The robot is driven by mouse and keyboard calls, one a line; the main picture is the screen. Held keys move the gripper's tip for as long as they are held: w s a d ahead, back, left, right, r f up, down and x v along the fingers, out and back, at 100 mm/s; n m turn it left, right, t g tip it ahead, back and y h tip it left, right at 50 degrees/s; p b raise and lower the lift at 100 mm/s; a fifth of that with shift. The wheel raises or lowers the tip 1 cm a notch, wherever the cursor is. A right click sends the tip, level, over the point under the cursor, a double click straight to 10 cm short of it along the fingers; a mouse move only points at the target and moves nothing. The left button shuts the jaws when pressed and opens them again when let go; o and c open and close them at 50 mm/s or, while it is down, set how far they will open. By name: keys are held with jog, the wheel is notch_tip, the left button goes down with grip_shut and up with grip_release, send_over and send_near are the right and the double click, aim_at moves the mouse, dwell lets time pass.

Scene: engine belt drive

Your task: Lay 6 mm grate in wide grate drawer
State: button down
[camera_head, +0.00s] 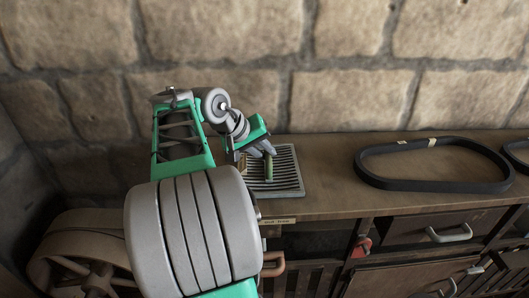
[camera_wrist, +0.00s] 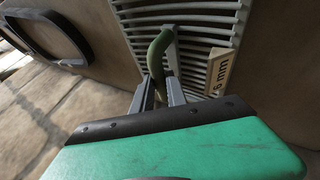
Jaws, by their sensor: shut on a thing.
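The 6 mm grate (camera_head: 287,176) is a pale slatted plate with a green upright handle (camera_head: 268,168). It lies on the bench top, near the front edge. In the wrist view the grate (camera_wrist: 205,18) fills the top middle, and a tag reading "6 mm" (camera_wrist: 222,72) sits on it. My gripper (camera_head: 265,150) is shut on the green handle, which shows between the fingers in the wrist view (camera_wrist: 158,50). The wide grate drawer cannot be told for sure; a dark opening (camera_head: 310,240) shows below the bench edge under a small unreadable label (camera_head: 278,221).
A black belt loop (camera_head: 435,142) lies on the bench to the right, with part of another belt (camera_head: 515,165) at the right edge. Drawers with grey handles (camera_head: 449,233) and a red knob (camera_head: 362,246) are below. A stone wall stands behind. A wooden wheel (camera_head: 75,260) is at lower left.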

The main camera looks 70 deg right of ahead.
jog(key=c, duration=1.8)
grip_release()
jog(key=shift+f, duration=0.2)
jog(key=o, duration=0.5)
jog(key=shift+r, duration=0.15)
